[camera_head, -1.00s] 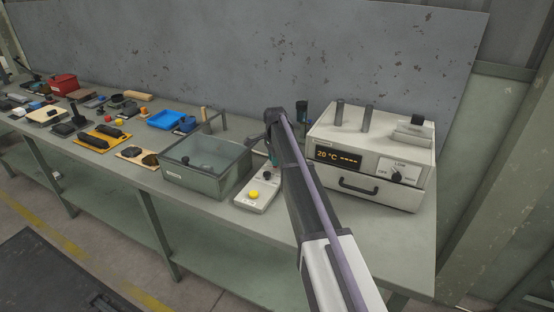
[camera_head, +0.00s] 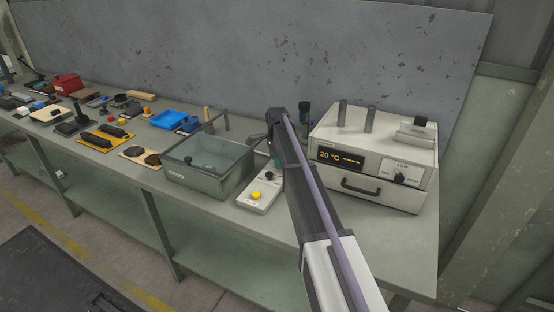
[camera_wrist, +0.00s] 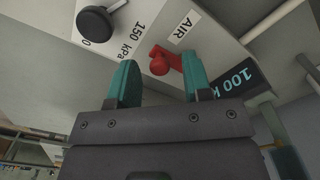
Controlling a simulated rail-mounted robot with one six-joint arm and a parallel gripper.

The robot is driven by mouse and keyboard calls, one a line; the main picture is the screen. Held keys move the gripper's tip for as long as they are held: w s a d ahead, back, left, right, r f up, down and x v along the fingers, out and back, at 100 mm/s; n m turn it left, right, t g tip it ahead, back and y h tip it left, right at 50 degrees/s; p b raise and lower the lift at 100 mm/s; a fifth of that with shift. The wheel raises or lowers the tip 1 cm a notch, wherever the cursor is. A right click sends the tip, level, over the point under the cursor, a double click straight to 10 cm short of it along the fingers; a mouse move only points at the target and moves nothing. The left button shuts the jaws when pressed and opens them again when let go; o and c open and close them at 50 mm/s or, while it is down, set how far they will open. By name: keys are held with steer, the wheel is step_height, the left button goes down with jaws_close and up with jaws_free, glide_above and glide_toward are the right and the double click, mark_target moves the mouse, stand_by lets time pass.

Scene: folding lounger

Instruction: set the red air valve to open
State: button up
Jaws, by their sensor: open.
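The red air valve (camera_wrist: 164,60) shows in the wrist view as a small red lever with a round knob, on a pale panel beside a label reading AIR. My gripper (camera_wrist: 160,82) is open, with one teal finger to the left of the red lever and the other to its right. The knob lies between the fingertips in this view; I cannot tell whether either finger touches it. In the head view my arm hides the valve. The pale control box (camera_head: 262,196) with a yellow button stands on the bench just left of my arm.
A black knob (camera_wrist: 98,22) and a dark display reading 100 k (camera_wrist: 232,80) flank the valve. A glass-sided tank (camera_head: 205,165) stands left of the box, and a white heater unit (camera_head: 375,160) stands right of my arm. Several small items crowd the bench's left.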

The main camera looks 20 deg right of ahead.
steer(key=shift+r, duration=0.1)
step_height(320, 180, up, 11)
steer(key=p, duration=1.1)
steer(key=shift+f, duration=0.2)
steer(key=s+a+n, duration=0.4)
steer(key=s+n, duration=0.2)
steer(key=s, duration=0.6)
steer(key=s+a+n, duration=0.4)
steer(key=s+n, duration=0.2)
steer(key=s, duration=0.7)
steer(key=s+a+n, duration=0.4)
steer(key=s+n, duration=0.2)
steer(key=s, duration=0.6)
steer(key=shift+s+a, duration=0.35)
